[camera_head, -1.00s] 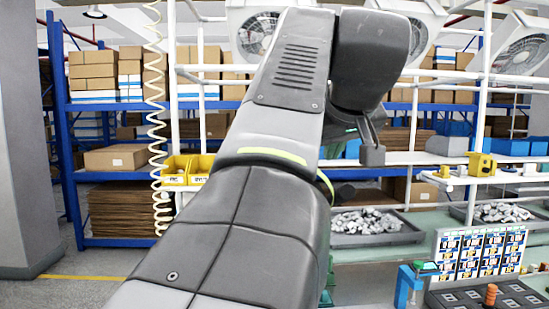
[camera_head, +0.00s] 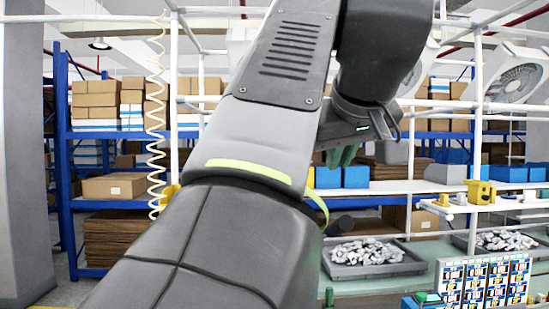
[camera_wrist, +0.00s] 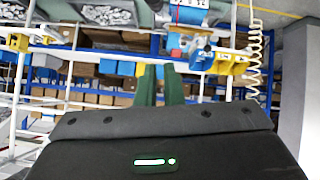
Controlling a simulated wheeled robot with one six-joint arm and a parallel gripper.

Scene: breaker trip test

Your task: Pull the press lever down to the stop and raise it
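My gripper (camera_wrist: 160,68) shows in the wrist view, which is upside down, as two green fingers side by side with a narrow gap and nothing between them. In the head view, its green fingers (camera_head: 343,155) show partly below my wrist, in front of the shelves. I cannot clearly make out the press lever. A blue fixture with a white and red part (camera_wrist: 200,56) is beyond the fingertips in the wrist view, apart from them; I cannot tell if it is the press. My arm hides much of the bench in the head view.
A grey tray of metal parts (camera_head: 374,258) sits on the bench. A breaker panel (camera_head: 484,284) and a blue fixture with a green top (camera_head: 426,299) are at lower right. White frame posts and a coiled cord (camera_head: 158,110) stand before the blue shelving.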

